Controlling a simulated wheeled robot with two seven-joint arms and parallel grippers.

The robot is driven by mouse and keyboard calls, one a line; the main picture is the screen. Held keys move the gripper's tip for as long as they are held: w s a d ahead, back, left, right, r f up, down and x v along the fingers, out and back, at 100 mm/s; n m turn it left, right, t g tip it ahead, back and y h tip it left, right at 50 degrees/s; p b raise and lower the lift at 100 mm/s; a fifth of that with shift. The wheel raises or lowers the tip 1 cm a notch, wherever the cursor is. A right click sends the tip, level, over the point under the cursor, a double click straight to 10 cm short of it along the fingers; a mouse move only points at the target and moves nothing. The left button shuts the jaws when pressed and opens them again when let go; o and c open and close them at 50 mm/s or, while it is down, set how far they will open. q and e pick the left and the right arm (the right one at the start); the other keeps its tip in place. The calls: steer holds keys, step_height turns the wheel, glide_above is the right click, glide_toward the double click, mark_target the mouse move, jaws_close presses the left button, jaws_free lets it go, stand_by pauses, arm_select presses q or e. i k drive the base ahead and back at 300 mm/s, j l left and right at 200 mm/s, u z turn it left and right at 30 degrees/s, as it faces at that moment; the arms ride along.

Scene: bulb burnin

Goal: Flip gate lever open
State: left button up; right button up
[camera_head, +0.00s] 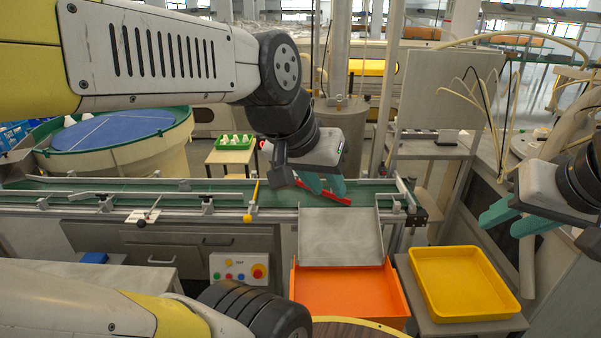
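A red bar (341,200) lies slantwise over the green conveyor belt, just above the metal chute. A yellow stick-shaped lever (251,203) stands on the conveyor's front rail, left of the bar. I cannot tell for sure which of the two is the gate lever. My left gripper (328,187) points down at the red bar, its teal fingers a little apart and covering part of it. Contact cannot be made out. My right gripper (509,220) is open and empty at the right, above and behind the yellow tray.
The metal chute (341,238) slopes to an orange bin (350,290). A yellow tray (463,284) sits on a stand to the right. A button box (239,269) is on the conveyor's front. A blue turntable (108,134) and green tray (235,142) are behind.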

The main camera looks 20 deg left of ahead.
mark_target(247, 219)
steer(key=u, duration=1.25)
